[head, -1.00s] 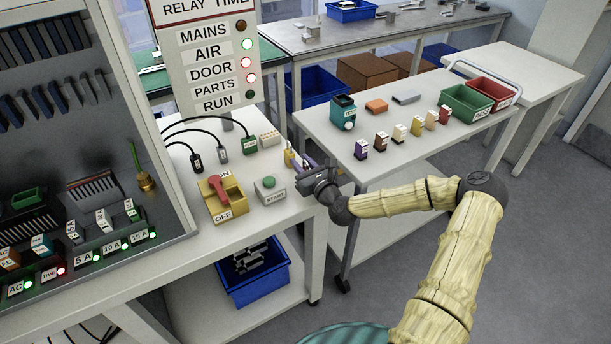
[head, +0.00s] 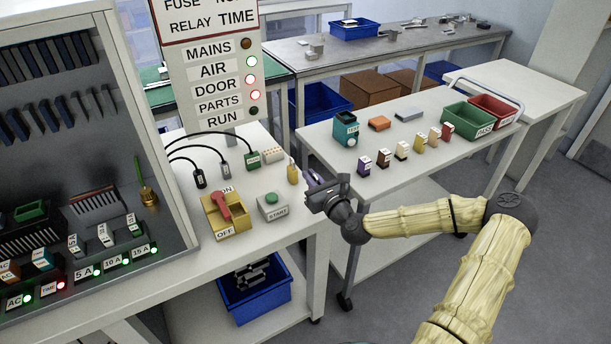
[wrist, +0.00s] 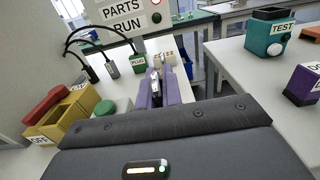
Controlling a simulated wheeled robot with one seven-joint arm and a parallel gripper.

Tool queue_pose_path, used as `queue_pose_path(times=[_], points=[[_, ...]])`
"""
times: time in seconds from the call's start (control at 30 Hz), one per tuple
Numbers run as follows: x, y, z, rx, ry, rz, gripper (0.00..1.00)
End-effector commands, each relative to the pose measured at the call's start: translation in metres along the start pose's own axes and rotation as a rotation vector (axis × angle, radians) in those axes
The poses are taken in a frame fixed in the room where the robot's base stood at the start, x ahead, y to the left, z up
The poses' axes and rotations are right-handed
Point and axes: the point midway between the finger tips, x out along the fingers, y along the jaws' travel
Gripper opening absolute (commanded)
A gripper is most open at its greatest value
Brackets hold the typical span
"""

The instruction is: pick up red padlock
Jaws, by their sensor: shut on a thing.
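I cannot pick out a red padlock for certain in either view. My gripper (head: 314,182) is over the right edge of the near bench, beside a small yellow upright piece (head: 293,172). In the wrist view its purple fingers (wrist: 157,88) are closed on a small pale, metallic-looking thing (wrist: 155,84). Most of that thing is hidden between the fingers, so I cannot tell what it is. A yellow switch box (head: 224,215) with a red handle (head: 221,203) and ON/OFF labels stands on the bench to the left. It also shows at the left of the wrist view (wrist: 70,115).
A green START button box (head: 272,206) and several cabled connectors (head: 225,169) stand on the bench. The right table holds a teal TEST box (head: 346,130), several small coloured blocks, a green bin (head: 468,117) and a red bin (head: 494,108). A gap separates the tables.

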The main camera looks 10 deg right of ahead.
Motion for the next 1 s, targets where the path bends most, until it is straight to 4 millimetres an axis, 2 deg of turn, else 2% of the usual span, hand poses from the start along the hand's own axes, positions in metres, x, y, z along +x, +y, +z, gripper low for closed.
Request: queue_pose_path(times=[0.03,0.2,0.47,0.53,1.0], points=[[-0.014,-0.001,-0.001,0.002,0.000,-0.002,0.00],[-0.060,-0.001,-0.001,0.003,-0.001,-0.003,0.00],[-0.114,-0.001,-0.001,0.002,-0.001,-0.002,0.00],[-0.118,-0.001,0.005,0.002,0.000,-0.002,0.00],[-0.142,-0.001,0.003,0.002,0.000,-0.002,0.00]])
